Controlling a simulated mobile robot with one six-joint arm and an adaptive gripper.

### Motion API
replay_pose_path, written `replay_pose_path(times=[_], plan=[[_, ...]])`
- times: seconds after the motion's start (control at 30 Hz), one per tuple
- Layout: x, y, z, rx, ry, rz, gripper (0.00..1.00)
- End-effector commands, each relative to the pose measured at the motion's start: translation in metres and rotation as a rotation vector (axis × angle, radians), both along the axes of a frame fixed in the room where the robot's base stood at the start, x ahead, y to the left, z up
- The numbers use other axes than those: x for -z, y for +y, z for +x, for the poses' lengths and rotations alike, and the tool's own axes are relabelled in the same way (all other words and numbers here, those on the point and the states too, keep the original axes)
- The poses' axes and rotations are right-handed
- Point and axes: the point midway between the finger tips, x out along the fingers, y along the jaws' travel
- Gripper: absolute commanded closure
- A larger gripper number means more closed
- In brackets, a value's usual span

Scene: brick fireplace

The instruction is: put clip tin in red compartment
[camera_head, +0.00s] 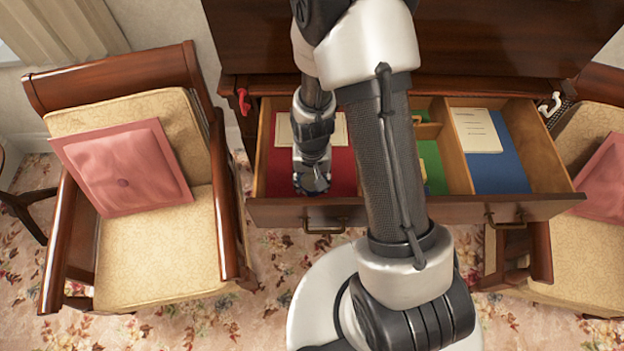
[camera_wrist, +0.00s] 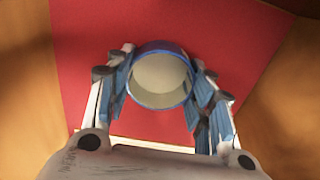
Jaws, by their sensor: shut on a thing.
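The clip tin (camera_wrist: 160,80) is a round, open-topped tin with a blue rim and a pale inside, seen from above in the wrist view. My gripper (camera_wrist: 160,90) is shut on it, one finger on each side. The red compartment (camera_wrist: 85,40) fills the view beneath the tin. In the head view my gripper (camera_head: 312,180) is over the red compartment (camera_head: 340,182) at the left of the open drawer. My wrist hides the tin there. I cannot tell whether the tin touches the red floor.
A pale card (camera_head: 284,130) lies at the back of the red compartment. Right of it are a green compartment (camera_head: 436,178), partly behind my arm, and a blue compartment (camera_head: 500,175) with a paper sheet (camera_head: 477,130). Armchairs (camera_head: 160,245) flank the drawer (camera_head: 275,213).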

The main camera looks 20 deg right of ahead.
Motion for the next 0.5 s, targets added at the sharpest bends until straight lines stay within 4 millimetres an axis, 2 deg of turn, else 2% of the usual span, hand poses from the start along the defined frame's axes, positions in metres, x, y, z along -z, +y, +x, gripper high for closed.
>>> replay_pose_path(times=[0.13,0.17,0.43,0.5], plan=[[0.0047,0.0,-0.0002,0.0,0.001,0.0,0.67],[0.0041,0.0,-0.0002,0.0,0.001,0.0,0.5],[0.0033,0.0,-0.0003,0.0,0.001,0.0,0.32],[0.0033,0.0,-0.0003,0.0,0.001,0.0,0.31]])
